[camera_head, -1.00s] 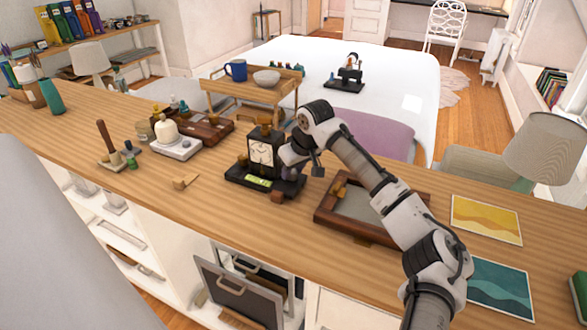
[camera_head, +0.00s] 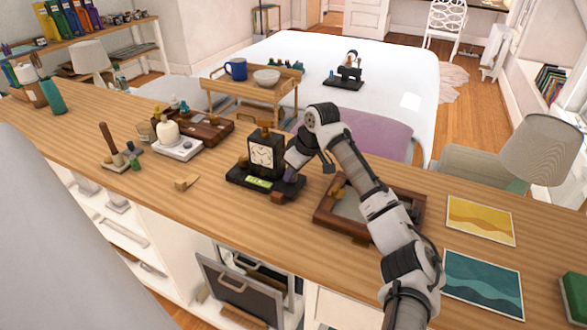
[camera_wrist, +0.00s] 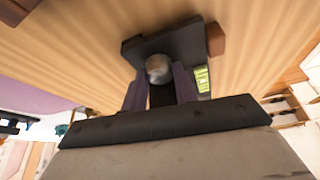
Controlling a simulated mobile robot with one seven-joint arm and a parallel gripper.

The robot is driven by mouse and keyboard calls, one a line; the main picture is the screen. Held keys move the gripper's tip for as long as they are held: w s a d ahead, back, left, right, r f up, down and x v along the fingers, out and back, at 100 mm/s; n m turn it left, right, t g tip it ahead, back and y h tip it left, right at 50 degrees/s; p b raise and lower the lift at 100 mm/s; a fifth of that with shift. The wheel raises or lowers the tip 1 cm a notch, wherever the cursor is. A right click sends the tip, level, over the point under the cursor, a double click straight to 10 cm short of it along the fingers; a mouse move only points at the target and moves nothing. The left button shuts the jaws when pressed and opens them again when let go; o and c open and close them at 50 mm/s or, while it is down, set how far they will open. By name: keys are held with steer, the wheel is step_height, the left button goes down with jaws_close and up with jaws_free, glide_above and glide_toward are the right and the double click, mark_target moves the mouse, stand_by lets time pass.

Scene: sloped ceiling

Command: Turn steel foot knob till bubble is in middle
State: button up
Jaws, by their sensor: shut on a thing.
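A black clock (camera_head: 266,150) with a pale dial stands on a dark base (camera_head: 236,178) on the wooden counter. A green level vial (camera_head: 259,183) lies in the base's front; it also shows in the wrist view (camera_wrist: 202,79). Its bubble is too small to place. The steel foot knob (camera_wrist: 157,64) is a round grey cap at the base's edge in the wrist view. My gripper (camera_wrist: 159,82) is shut on the knob, with a purple finger on each side. In the head view my gripper (camera_head: 292,178) is at the base's right end and hides the knob.
A small brown block (camera_head: 278,197) sits at the base's front right corner. A wooden framed tray (camera_head: 325,216) lies close on the right, below my arm. A small wooden piece (camera_head: 186,183) lies to the left, with clear counter around it.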

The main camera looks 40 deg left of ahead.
steer(key=o, duration=1)
steer(key=shift+c, duration=0.2)
steer(key=b+v, duration=0.3)
steer(key=v, duration=1.1)
steer(key=shift+f, duration=0.1)
